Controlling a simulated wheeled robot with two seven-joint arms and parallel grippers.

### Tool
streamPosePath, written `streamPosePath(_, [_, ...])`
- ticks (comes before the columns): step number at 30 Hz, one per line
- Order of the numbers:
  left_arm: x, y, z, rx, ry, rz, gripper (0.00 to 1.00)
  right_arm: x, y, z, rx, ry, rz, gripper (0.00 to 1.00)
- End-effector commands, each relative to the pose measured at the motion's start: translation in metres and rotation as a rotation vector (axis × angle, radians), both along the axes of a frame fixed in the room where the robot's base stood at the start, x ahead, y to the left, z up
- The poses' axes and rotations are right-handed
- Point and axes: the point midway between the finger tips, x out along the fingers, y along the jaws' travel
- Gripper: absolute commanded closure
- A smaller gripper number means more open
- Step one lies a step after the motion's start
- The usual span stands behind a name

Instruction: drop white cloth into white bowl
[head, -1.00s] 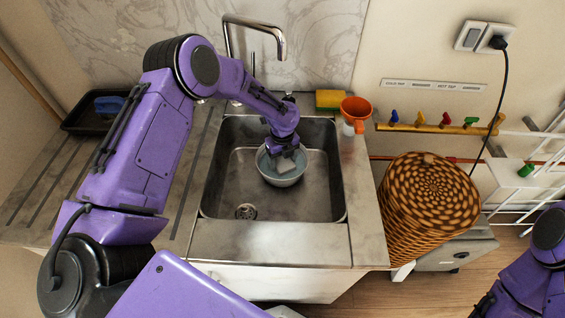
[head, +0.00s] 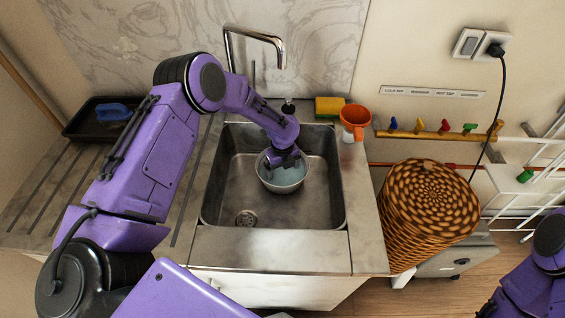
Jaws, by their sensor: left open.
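The white bowl (head: 283,187) stands in the steel sink, a little right of its middle. Its inside looks pale blue. My left gripper (head: 284,163) points down at the bowl from above, over its upper part, and is open. The white cloth cannot be told apart from the pale inside of the bowl at this size; the gripper hides part of the bowl. My right arm (head: 535,270) shows at the lower right, and its gripper is outside the view.
The sink (head: 225,190) has a tap (head: 257,38) behind it. A yellow-green sponge (head: 329,107) and an orange cup (head: 355,117) stand at its back right. A woven basket (head: 432,200) is to the right. A black tray (head: 85,120) lies at the left.

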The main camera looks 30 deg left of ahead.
Motion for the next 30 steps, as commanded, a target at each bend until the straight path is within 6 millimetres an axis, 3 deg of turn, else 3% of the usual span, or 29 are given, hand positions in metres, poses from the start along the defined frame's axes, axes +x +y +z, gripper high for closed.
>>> streamPosePath(9, [0.002,0.0,0.078,-0.001,-0.007,0.0,0.06,0.0,0.0,-0.013,0.0,0.0,0.0,1.0])
streamPosePath(15, [0.001,0.0,0.11,-0.001,-0.003,0.001,0.06,0.0,0.0,-0.016,0.0,0.0,0.0,1.0])
streamPosePath(30, [0.0,0.0,0.116,0.0,-0.001,0.0,0.06,0.0,0.0,-0.015,0.0,0.0,0.0,1.0])
